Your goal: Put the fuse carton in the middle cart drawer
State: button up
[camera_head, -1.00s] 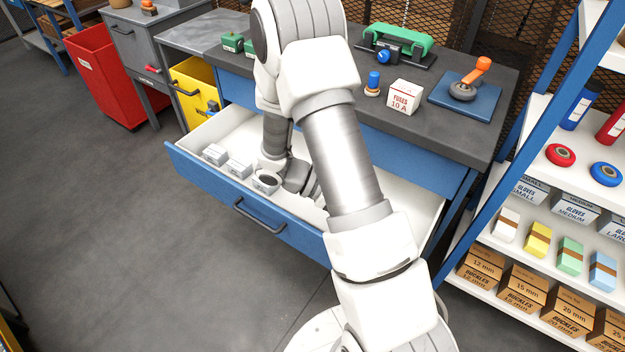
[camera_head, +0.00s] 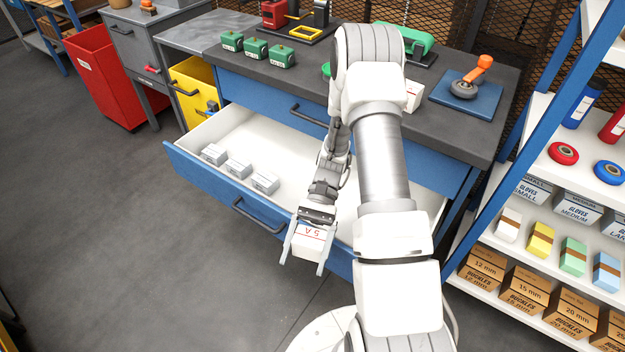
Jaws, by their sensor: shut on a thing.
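A white fuse carton with a red stripe, marked 5 A (camera_head: 309,243), is between the fingers of my gripper (camera_head: 304,265), which is shut on it. The carton is tilted and overlaps the front edge of the open blue drawer (camera_head: 218,196) in the picture. I cannot tell its height above the drawer. Several small pale boxes (camera_head: 238,169) stand in a row in the left part of the drawer. My arm hides much of the drawer's right part. A second white carton (camera_head: 414,93) is on the cart top, half hidden by my arm.
A shut blue drawer (camera_head: 262,95) sits above the open one. On the cart top are green boxes (camera_head: 255,48) and a blue plate with an orange-handled tool (camera_head: 468,88). A shelf of gloves and buckle boxes (camera_head: 540,280) stands close on the right.

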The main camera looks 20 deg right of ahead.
jog(key=w+a+f+m+t+y+b, duration=0.1)
jog(key=w+m+t+y, duration=0.3)
jog(key=w+m+t, duration=1.05)
jog(key=w+d+f+m+t+h, duration=0.1)
jog(key=w+d+m+t+h, duration=0.2)
jog(key=w+d, duration=0.45)
jog(key=w+d+f+m+t+h+b, duration=0.2)
jog(key=w+d+f+m+t+b, duration=0.1)
jog(key=w+d+f+m+t, duration=0.15)
jog(key=shift+n, duration=0.4)
notch_tip(320, 180, down, 9)
jog(key=shift+w+d+f+b, duration=0.1)
jog(key=shift+w+d+b, duration=0.05)
jog(key=shift+b, duration=1)
jog(key=shift+f, duration=0.15)
jog(key=o, duration=1.2)
jog(key=shift+c, duration=0.2)
